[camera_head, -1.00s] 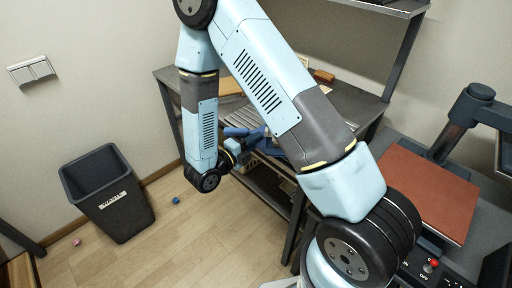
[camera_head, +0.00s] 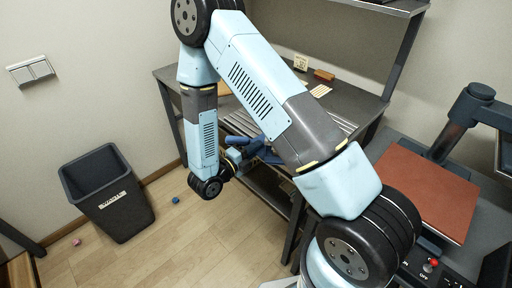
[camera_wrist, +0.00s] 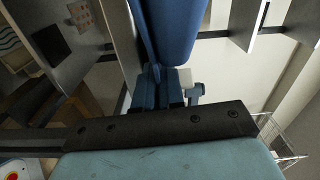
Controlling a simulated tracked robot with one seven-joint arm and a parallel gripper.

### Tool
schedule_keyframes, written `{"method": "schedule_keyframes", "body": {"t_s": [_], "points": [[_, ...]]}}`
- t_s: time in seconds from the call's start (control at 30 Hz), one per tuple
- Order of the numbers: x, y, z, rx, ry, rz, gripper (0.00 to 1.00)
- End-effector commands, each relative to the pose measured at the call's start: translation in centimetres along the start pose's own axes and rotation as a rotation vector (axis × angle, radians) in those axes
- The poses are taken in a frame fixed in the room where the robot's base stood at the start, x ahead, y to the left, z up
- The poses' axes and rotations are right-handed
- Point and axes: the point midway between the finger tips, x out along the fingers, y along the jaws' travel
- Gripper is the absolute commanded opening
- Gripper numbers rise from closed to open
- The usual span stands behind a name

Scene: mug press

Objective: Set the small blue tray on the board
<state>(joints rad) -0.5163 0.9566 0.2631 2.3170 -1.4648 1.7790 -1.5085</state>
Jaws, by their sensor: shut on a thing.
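The small blue tray (camera_wrist: 178,30) fills the top middle of the wrist view, seen close up and tilted. My gripper (camera_wrist: 160,88) is shut on it. In the head view the tray (camera_head: 268,154) is a small blue shape at the front edge of the grey table, partly hidden by my arm. My gripper (camera_head: 242,152) is beside it, mostly covered by my own wrist. A tan strip (camera_head: 223,88) on the table behind my arm may be the board; most of it is hidden.
The grey table (camera_head: 345,110) has slats along its front and an orange-brown block (camera_head: 324,75) at the back. A black waste bin (camera_head: 108,195) stands on the floor at left. A press with a red-brown plate (camera_head: 428,190) stands at right.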

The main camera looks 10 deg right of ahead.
Motion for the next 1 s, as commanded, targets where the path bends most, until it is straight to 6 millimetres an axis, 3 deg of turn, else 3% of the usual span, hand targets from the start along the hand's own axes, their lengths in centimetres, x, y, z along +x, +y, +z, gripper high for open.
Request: {"method": "schedule_keyframes", "body": {"t_s": [0.1, 0.13, 0.4, 0.77, 0.93, 1.0], "points": [[0.0, 0.3, 0.0, -0.001, 0.0, -0.001, 0.0], [0.0, 0.3, 0.0, 0.0, 0.0, 0.0, 0.1], [0.0, 0.3, 0.0, -0.001, 0.0, 0.002, 0.34], [-0.1, 0.4, 0.0, -0.003, -0.001, 0.006, 0.34], [-0.1, -0.6, -0.1, -0.003, -0.001, 0.007, 0.34], [-1.0, -0.6, 0.0, -0.004, -0.005, 0.006, 0.34]]}}
